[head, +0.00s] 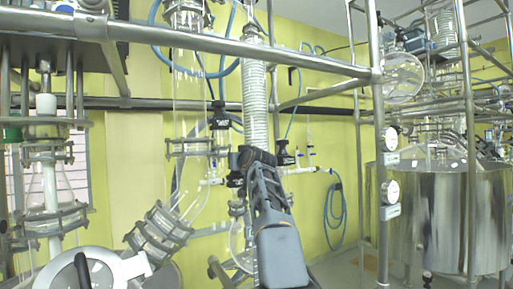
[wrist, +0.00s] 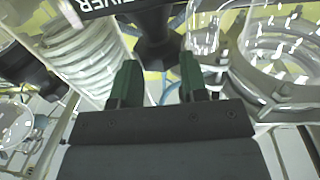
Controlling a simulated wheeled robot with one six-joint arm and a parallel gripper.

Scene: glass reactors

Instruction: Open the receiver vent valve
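In the wrist view a black valve handle (wrist: 155,35) lies just beyond and between my fingertips. A dark plate with white letters ending in "EIVER" (wrist: 105,6) is at the top edge beside it, partly cut off. My gripper (wrist: 157,78) has its two green-tipped fingers spread apart, with nothing seen clamped between them. In the head view my gripper (head: 243,162) is in front of the glassware at the middle, below the coiled condenser, and hides what is behind it. I cannot tell whether the fingers touch the handle.
The coiled condenser (head: 255,100) also shows in the wrist view (wrist: 80,50). Black labelled valves stand close by at upper left (head: 220,119) and right (head: 285,154). A glass column (head: 188,105) is left. Steel frame rails (head: 240,48) cross above. A steel vessel (head: 430,215) stands right.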

